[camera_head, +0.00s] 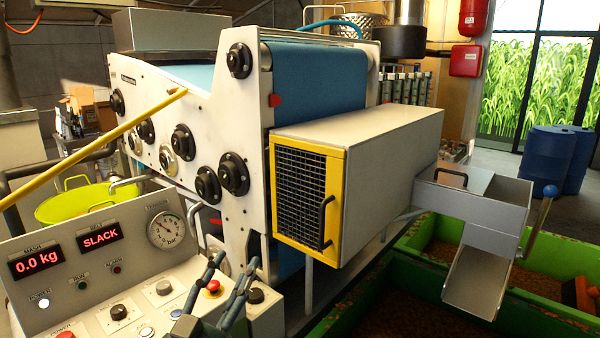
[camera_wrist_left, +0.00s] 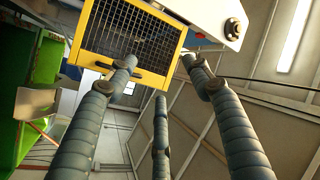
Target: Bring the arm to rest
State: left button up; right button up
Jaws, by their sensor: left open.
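My left gripper (camera_head: 232,268) shows at the bottom middle of the head view, in front of the control panel (camera_head: 110,262). Its dark segmented fingers point up and are spread apart, with nothing between them. The fingers also show in the left wrist view (camera_wrist_left: 160,72), open and empty, with the yellow-framed mesh guard (camera_wrist_left: 128,38) beyond them. In the head view a red button (camera_head: 212,287) on the panel lies close beside the fingers. I cannot tell whether they touch the panel. My right gripper is not in view.
The belt press (camera_head: 240,130) with its grey guarded box (camera_head: 385,165) fills the middle. A yellow pole (camera_head: 90,150) crosses the left side. A steel chute (camera_head: 475,280) hangs over green bins (camera_head: 425,245) at right. Blue barrels (camera_head: 550,158) stand behind them.

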pick_arm(q)
jog(key=s+a+f+n+g+y, duration=0.2)
jog(key=s+a+f+g, duration=0.1)
jog(key=f, duration=0.5)
jog(key=s+a+f+n+g+y, duration=0.2)
jog(key=s+a+f+g, duration=0.15)
jog(key=f, duration=0.35)
jog(key=s+a+f+n+g+y, duration=0.2)
jog(key=s+f, duration=0.2)
jog(key=f, duration=0.4)
jog(key=s+f+n+g, duration=0.1)
jog(key=s+f+g, duration=0.4)
jog(key=s, duration=0.5)
jog(key=s+f+g, duration=0.3)
jog(key=s+f, duration=0.4)
jog(key=s, duration=0.3)
jog(key=s+f+g+b, duration=0.1)
jog(key=s+f+b, duration=0.1)
jog(key=f, duration=1.4)
jog(key=s+f+b, duration=0.1)
jog(key=f+b, duration=0.1)
jog(key=f, duration=1.3)
jog(key=s+a+f+g+b, duration=0.1)
jog(key=s+a+f+b, duration=0.1)
jog(key=s+f, duration=1.4)
jog(key=shift+s+a+f+h+b, duration=0.2)
jog(key=shift+a+f+h+b, duration=0.15)
jog(key=shift+f+b, duration=0.45)
jog(key=shift+f+g, duration=0.1)
jog(key=shift+g, duration=0.15)
